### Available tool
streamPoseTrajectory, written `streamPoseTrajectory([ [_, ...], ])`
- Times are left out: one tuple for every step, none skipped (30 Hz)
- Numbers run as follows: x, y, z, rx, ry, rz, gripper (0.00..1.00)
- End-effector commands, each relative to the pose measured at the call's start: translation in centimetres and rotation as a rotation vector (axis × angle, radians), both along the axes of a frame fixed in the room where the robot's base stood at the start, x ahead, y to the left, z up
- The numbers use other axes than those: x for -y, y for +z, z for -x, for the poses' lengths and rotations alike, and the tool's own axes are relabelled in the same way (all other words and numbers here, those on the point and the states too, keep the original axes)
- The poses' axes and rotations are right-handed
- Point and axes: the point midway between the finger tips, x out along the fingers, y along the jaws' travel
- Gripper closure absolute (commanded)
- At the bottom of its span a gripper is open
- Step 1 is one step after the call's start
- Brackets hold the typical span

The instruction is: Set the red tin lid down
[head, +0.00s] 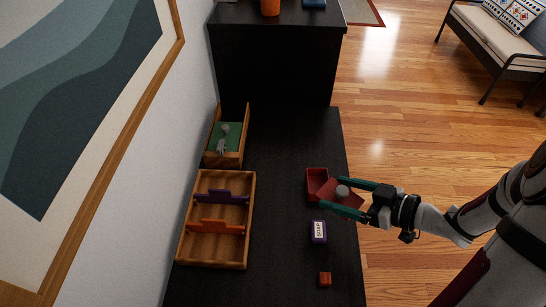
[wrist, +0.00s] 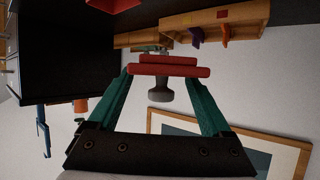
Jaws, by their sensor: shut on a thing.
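The red tin lid (head: 352,201) has a grey knob (head: 342,191) on top. My gripper (head: 334,193) is shut on the lid, with its green fingers on either side. In the wrist view, the red lid (wrist: 168,70) lies between the fingertips, with its grey knob (wrist: 160,90) between the fingers. An open red tin (head: 316,178) stands on the black desk just left of and beyond the lid in the head view. The lid overlaps part of the tin there; whether they touch cannot be told. A red thing, probably the tin, shows at the wrist view's top edge (wrist: 112,4).
A soap box (head: 318,232) and a small red-brown block (head: 325,279) are on the black desk (head: 280,150). A wooden tray (head: 185,247) with purple and orange pieces and a green-lined wooden box (head: 242,130) stand along the wall. The desk's middle strip is clear.

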Motion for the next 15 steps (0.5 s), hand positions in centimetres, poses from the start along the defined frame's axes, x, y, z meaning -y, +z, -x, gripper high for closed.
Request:
streamPoseTrajectory([
  [-0.5, -1.0, 1.7, -0.004, 0.080, -0.005, 0.89],
  [-0.8, -1.4, 2.7, -0.003, 0.130, -0.004, 0.89],
  [-1.2, -1.8, 4.0, -0.003, 0.188, -0.004, 0.89],
  [-1.4, -2.0, 4.9, -0.002, 0.226, -0.003, 0.89],
  [-1.6, -2.2, 5.6, -0.002, 0.257, -0.003, 0.89],
  [-1.8, -2.4, 6.3, -0.002, 0.289, -0.002, 0.89],
  [-2.0, -2.6, 6.7, -0.002, 0.308, -0.003, 0.89],
  [-2.3, -2.8, 6.9, -0.003, 0.320, -0.004, 0.89],
  [-3.0, -3.2, 7.0, -0.002, 0.331, -0.004, 0.89],
  [-3.8, -3.6, 7.0, -0.004, 0.337, -0.005, 0.89],
  [-4.7, -4.2, 7.0, -0.007, 0.338, -0.006, 0.89],
  [-6.0, -4.9, 6.7, -0.005, 0.341, -0.006, 0.89],
  [-7.0, -5.5, 6.6, -0.008, 0.340, -0.006, 0.89],
  [-7.9, -6.1, 6.4, -0.008, 0.340, -0.006, 0.89],
  [-9.1, -6.9, 6.2, -0.008, 0.339, -0.005, 0.89],
])
